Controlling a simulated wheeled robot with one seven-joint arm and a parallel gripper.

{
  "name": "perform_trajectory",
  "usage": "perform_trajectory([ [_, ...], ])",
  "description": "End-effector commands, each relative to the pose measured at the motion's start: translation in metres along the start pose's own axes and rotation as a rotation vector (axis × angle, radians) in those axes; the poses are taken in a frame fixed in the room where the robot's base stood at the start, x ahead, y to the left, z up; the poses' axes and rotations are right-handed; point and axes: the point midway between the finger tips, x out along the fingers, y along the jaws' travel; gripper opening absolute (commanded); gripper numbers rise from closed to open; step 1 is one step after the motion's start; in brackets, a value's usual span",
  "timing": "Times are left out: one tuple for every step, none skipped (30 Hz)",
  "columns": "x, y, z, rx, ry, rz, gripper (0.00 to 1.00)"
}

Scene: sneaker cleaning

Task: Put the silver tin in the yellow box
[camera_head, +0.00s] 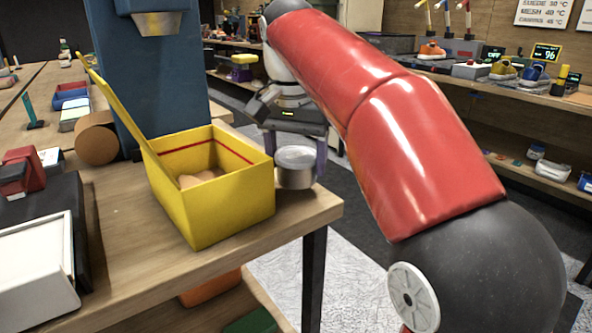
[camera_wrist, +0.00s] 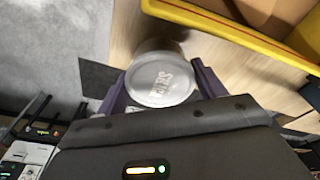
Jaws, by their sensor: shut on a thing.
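The silver tin (camera_head: 295,166) is a short round can with a flat lid, just right of the yellow box near the table's edge. My gripper (camera_head: 294,160) is shut on it, a finger on each side. In the wrist view the tin (camera_wrist: 162,84) sits between the purple fingers of my gripper (camera_wrist: 160,88), its lid lettering facing the camera. The yellow box (camera_head: 225,205) stands open on the table, its lid raised on the left. Something brown lies inside. Its rim (camera_wrist: 235,32) crosses the top of the wrist view. I cannot tell whether the tin touches the table.
The wooden table (camera_head: 130,235) ends just right of the box. A blue column (camera_head: 155,75) stands behind the box, with a brown cylinder (camera_head: 97,138) to its left. A black and white case (camera_head: 35,262) lies at the left. Shelves with shoes stand at the far right.

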Motion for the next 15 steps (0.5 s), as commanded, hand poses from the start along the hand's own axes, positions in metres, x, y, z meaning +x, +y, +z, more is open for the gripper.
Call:
perform_trajectory([
  [0.012,0.000,0.002,-0.001,-0.002,0.002,0.40],
  [0.012,0.000,0.002,-0.001,-0.001,0.001,0.40],
  [0.014,0.001,0.002,0.000,-0.002,0.001,0.40],
  [0.016,0.000,0.003,0.000,-0.001,0.001,0.40],
  [0.017,0.000,0.003,0.000,-0.001,0.000,0.40],
  [0.019,0.000,0.003,0.000,0.000,0.000,0.40],
  [0.019,0.000,0.003,0.000,0.000,0.000,0.40],
  [0.020,0.000,0.003,0.000,0.000,0.000,0.40],
  [0.020,0.000,0.003,0.000,0.000,0.000,0.40],
  [0.020,0.000,0.003,0.000,0.000,0.000,0.40],
  [0.020,0.000,0.003,0.000,0.000,0.000,0.40],
  [0.020,0.000,0.003,0.000,0.000,0.000,0.40],
  [0.020,0.000,0.003,0.000,0.000,0.000,0.40],
  [0.020,0.000,0.003,0.000,0.000,0.000,0.40],
  [0.022,0.000,0.003,0.000,0.000,0.000,0.40],
])
